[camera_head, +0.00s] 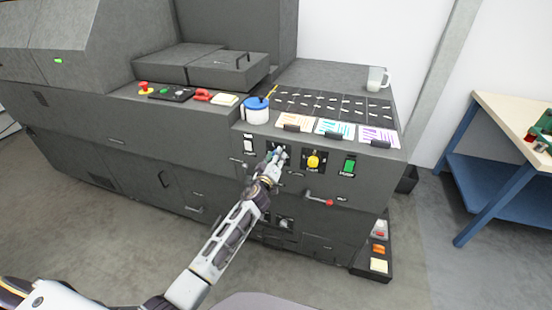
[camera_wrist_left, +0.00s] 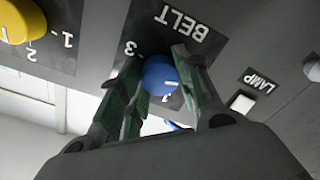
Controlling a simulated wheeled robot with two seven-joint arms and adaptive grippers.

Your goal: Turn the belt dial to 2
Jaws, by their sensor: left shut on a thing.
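The belt dial is a round blue knob (camera_wrist_left: 159,76) on a dark plate lettered BELT (camera_wrist_left: 180,22), which appears upside down in the left wrist view. A 3 shows beside the knob; its other marks are partly covered, and I cannot tell where the dial points. My left gripper (camera_wrist_left: 162,88) is shut on the knob, with a green-padded finger on either side. In the head view my left gripper (camera_head: 275,156) is at the machine's front panel and hides most of the dial. My right gripper is not in view.
A yellow dial (camera_head: 313,161) sits right of the belt dial, with a green switch (camera_head: 349,165) beyond it. A white lamp switch (camera_wrist_left: 243,103) is on the other side. A red-tipped lever (camera_head: 328,202) sticks out below. A blue-lidded pot (camera_head: 257,112) stands above.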

